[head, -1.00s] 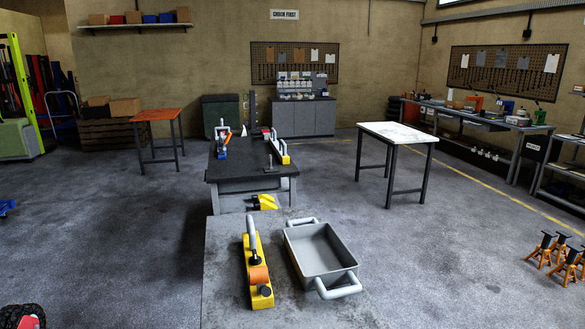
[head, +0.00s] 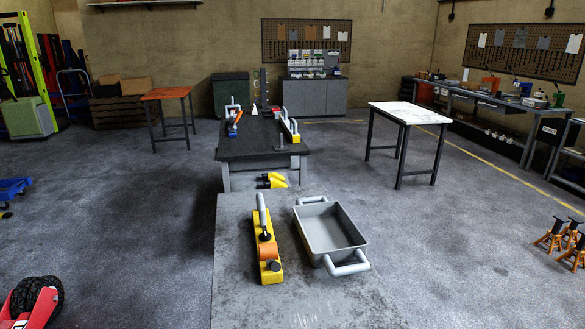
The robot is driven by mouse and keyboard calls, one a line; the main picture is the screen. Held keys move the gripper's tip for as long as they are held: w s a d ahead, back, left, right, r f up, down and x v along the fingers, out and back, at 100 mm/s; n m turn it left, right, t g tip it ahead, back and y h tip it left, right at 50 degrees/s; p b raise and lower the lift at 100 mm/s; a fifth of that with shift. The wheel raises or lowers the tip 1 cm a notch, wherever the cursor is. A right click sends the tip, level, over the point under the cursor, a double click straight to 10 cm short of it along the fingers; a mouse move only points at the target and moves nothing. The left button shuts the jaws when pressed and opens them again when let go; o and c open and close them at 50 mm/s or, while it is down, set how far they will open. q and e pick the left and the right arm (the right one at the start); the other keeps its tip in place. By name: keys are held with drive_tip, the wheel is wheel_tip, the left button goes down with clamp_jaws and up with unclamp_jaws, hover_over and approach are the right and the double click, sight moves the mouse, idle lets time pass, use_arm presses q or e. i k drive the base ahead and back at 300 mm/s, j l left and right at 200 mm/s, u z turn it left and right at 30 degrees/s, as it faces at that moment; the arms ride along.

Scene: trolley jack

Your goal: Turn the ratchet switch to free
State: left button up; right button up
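A yellow tool (head: 265,270) with a long grey handle (head: 261,210), an orange part (head: 268,250) and black knobs lies on the grey near bench. Its handle end points away from me. I cannot make out which small part of it, if any, is the ratchet switch, nor its setting. Another yellow tool (head: 288,122) with a grey handle lies on the far dark bench at its right edge. Neither of my grippers shows in the head view.
A grey tray (head: 308,235) with two handles sits right of the yellow tool on the near bench (head: 235,230). A dark bench (head: 250,145) stands behind. A white-topped table (head: 408,113) is at right. A red wheeled thing (head: 35,300) is at lower left. Orange stands (head: 553,235) are at right.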

sight(265, 236)
drive_tip(key=i+u, duration=0.1)
drive_tip(key=u, duration=0.3)
drive_tip(key=i+u, duration=0.15)
drive_tip(key=u, duration=0.2)
drive_tip(key=i+l+u, duration=0.1)
drive_tip(key=u, duration=0.3)
drive_tip(key=l+u, duration=0.15)
drive_tip(key=u, duration=0.2)
drive_tip(key=i, duration=0.05)
